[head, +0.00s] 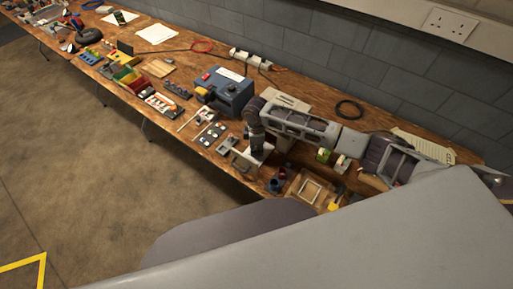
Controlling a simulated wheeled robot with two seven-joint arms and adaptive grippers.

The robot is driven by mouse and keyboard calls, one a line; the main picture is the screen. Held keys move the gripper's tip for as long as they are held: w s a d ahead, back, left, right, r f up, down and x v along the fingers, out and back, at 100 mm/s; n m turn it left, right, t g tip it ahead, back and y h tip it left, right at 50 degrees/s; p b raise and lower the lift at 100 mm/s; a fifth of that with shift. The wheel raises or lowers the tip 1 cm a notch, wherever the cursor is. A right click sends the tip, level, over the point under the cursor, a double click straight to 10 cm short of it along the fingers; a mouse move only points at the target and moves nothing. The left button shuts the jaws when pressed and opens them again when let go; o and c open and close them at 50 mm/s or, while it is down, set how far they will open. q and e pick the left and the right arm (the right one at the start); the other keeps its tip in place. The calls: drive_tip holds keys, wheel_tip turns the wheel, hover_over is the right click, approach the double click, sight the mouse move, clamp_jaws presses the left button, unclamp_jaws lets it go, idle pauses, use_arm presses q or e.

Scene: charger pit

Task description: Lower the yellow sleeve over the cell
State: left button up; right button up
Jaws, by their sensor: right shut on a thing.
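My right gripper (259,150) is low over the front part of the workbench, its arm coming in from the right. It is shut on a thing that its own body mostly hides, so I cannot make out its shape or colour. I cannot pick out the yellow sleeve for certain. A small yellow piece (333,206) lies at the bench's front right. The cell is not clearly visible either. A small green and white item (323,155) stands right of the gripper, under the forearm. My left gripper is out of view.
A blue box with a red switch (232,92) stands behind and left of the gripper. A tray of dark parts (211,134) lies left of it. A wooden frame (311,190) is at the front right. A black cable coil (349,109) lies by the wall.

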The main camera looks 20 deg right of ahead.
idle(0.8)
drive_tip(key=o, duration=0.7)
drive_tip(key=shift+f, duration=0.1)
drive_tip(key=shift+r+p, duration=3.55)
drive_tip(key=shift+p, duration=0.5)
